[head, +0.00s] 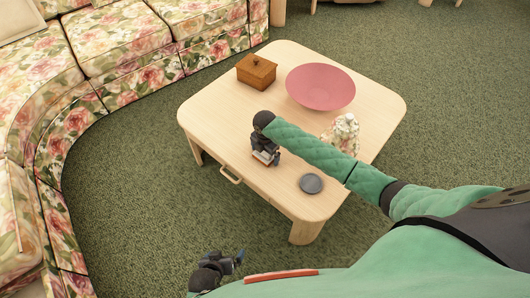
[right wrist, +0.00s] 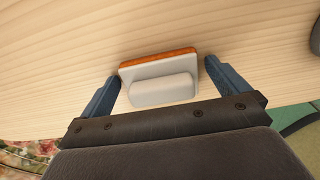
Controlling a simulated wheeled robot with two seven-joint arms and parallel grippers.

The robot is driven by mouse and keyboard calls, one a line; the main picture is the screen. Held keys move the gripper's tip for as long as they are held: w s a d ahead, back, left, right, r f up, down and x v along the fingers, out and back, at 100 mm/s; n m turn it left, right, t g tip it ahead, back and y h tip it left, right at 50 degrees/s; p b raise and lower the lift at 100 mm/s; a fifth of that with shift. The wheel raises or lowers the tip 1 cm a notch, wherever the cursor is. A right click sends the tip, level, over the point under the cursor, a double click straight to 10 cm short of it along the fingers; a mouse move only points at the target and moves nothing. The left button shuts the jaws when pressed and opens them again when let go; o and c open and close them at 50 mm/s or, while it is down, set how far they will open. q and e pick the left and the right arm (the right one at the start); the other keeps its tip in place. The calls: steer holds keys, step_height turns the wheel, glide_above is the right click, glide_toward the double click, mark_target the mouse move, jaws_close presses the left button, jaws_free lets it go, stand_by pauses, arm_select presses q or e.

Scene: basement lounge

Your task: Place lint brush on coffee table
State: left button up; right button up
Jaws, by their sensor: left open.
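The lint brush (right wrist: 160,80) has a pale grey-white body and an orange-brown edge. In the right wrist view it is between the two blue fingers of my right gripper (right wrist: 162,72), with a small gap at the right finger. In the head view the brush (head: 264,158) shows small under my right gripper (head: 265,157), at the near left edge of the coffee table (head: 215,112). It appears to be on or just above the pale wooden top; contact is hard to tell. My left gripper (head: 236,261) is open and empty, low over the carpet in front of the table.
On the table are a brown lidded box (head: 256,72), a pink bowl (head: 320,87), a floral vase-like object (head: 345,132) partly behind my right arm, and a dark round dish (head: 311,183). A floral sofa (head: 110,45) curves along the left. The tabletop's left part is clear.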

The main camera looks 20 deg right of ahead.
arm_select(q)
steer(key=shift+r, duration=0.5)
arm_select(e)
step_height(320, 180, up, 12)
steer(key=shift+r, duration=0.15)
stand_by(0.4)
